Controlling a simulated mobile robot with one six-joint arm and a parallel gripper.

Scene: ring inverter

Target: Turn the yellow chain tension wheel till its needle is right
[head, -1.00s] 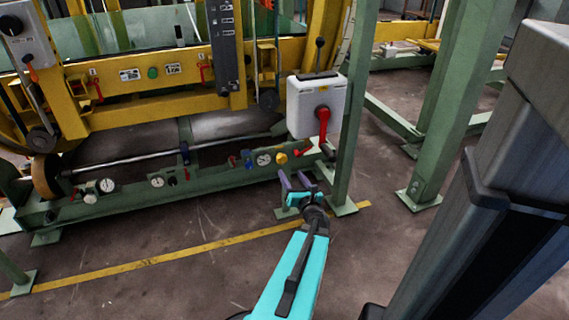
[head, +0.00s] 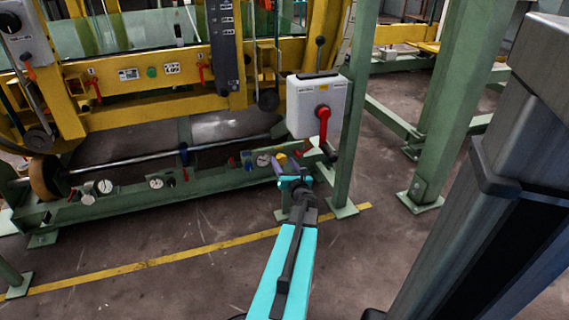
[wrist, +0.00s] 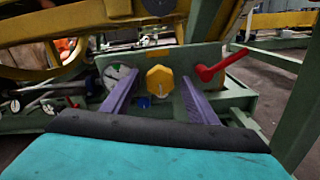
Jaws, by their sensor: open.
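The yellow chain tension wheel (wrist: 160,80) sits on the green panel in the wrist view, between the two purple fingers of my gripper (wrist: 160,90). In the head view the wheel (head: 281,157) shows only partly, behind the fingers. A white round gauge with a needle (wrist: 121,75) is just left of the wheel; its needle is too small to read surely. In the head view a gauge (head: 263,160) stands left of my gripper (head: 291,163). My gripper is open, one finger on either side of the wheel; I cannot tell whether they touch it.
A red lever (wrist: 222,65) is right of the wheel, and a small blue knob (wrist: 144,102) is below it. A white switch box with a red handle (head: 323,124) hangs on the green post above right. More gauges (head: 105,187) line the lower green beam. Floor in front is clear.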

